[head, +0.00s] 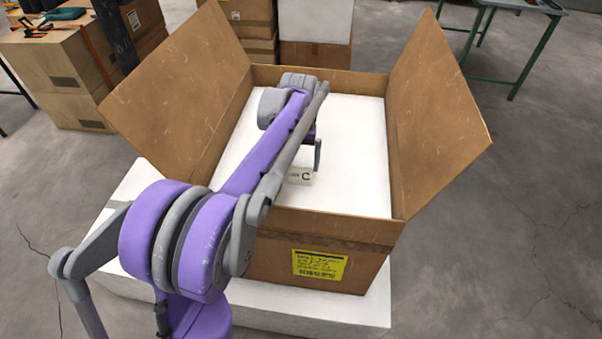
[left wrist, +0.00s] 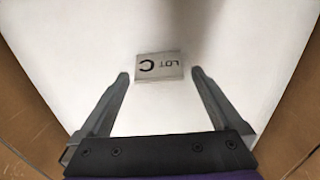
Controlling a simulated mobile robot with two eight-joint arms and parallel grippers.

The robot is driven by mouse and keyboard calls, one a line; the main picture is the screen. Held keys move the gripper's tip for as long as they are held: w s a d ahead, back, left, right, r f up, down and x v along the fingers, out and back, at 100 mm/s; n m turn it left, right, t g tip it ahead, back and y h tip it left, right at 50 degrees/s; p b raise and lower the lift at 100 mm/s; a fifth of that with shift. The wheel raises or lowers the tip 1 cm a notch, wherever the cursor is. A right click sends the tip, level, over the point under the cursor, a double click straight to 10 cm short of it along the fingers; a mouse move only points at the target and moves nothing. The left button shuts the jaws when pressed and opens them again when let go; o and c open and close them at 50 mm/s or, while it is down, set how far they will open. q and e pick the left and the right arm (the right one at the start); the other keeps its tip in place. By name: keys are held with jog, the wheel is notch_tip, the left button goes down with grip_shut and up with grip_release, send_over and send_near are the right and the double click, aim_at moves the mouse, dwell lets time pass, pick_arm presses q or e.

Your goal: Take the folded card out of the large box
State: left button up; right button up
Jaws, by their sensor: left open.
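The large box (head: 340,240) is brown cardboard with its flaps open and a yellow label on its front. Inside it is a white surface (head: 355,150). The folded card (head: 300,177) is small and pale with dark lettering, and stands or lies on that white surface; in the left wrist view the card (left wrist: 159,66) reads "LOT C". My left gripper (left wrist: 160,75) is open and inside the box, with its two fingers on either side of the card and apart from it. In the head view my left arm hides part of the card and box interior. My right gripper is not in view.
The box stands on a white block (head: 330,310). Stacked cartons (head: 65,75) with tools on top are at the back left, and more boxes stand behind. A green-legged table (head: 510,50) is at the back right. The box walls and flaps surround my left arm. The floor on the right is clear.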

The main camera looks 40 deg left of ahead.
aim_at(300, 168)
pick_arm(q)
jog(key=f, duration=0.4)
jog(key=shift+w+a+f, duration=0.1)
jog(key=shift+w+f, duration=0.25)
jog(key=shift+f, duration=0.05)
jog(key=shift+r, duration=0.1)
jog(key=c, duration=1)
